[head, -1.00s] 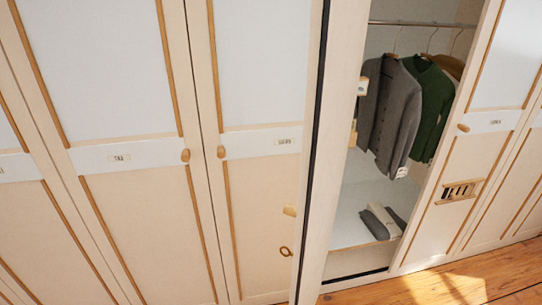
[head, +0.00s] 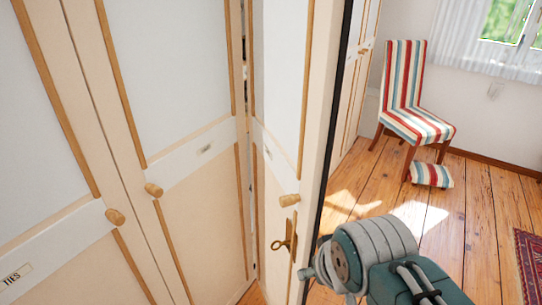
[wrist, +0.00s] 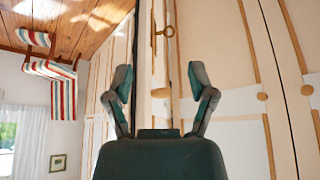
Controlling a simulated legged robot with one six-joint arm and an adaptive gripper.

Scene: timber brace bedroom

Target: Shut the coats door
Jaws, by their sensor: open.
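A cream panelled door (head: 272,178) with timber trim stands open from the wardrobe row, its dark-lined edge towards me. I take it for the coats door; its label is unreadable. It has a wooden knob (head: 289,200) and a key (head: 284,240) below. In the wrist view, which is upside down, the key (wrist: 164,32) and knob (wrist: 161,92) also show. My gripper (wrist: 161,78) is open and empty, its fingers either side of the door's edge and knob in the picture; contact cannot be told. The hanging coats are out of view.
Closed wardrobe doors, one labelled TIES (head: 17,276), line the left. Beyond the open door is a striped chair (head: 415,95) with a striped cushion or stool (head: 431,175) by it. A red rug (head: 531,260) lies at right; the wooden floor between is clear.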

